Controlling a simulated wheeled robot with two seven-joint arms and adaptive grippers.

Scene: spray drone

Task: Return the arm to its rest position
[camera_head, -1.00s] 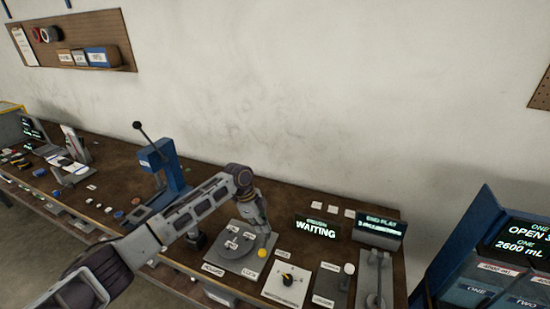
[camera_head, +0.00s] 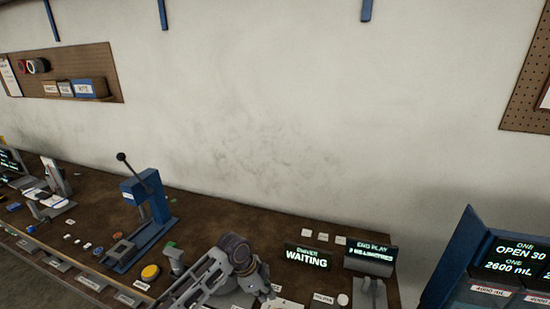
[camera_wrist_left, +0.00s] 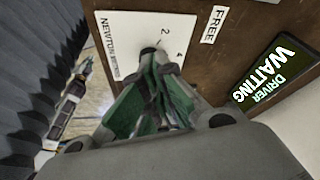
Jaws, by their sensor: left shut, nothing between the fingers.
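My left arm (camera_head: 238,262) rises from the bottom edge in the head view, bent over the bench near the driver display. My left gripper (camera_wrist_left: 160,68) shows in the left wrist view with its green-lined fingers together and nothing between them. The tips are over or near the knob of a white dial panel (camera_wrist_left: 118,28) marked in newton metres. I cannot tell whether they touch it. My right gripper is not in view.
The driver display (camera_head: 307,257) reads WAITING, beside the end play display (camera_head: 370,258). A blue lever press (camera_head: 148,205) stands to the left. A yellow disc (camera_head: 150,272) lies near the bench front. A blue bin unit (camera_head: 462,260) stands at right.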

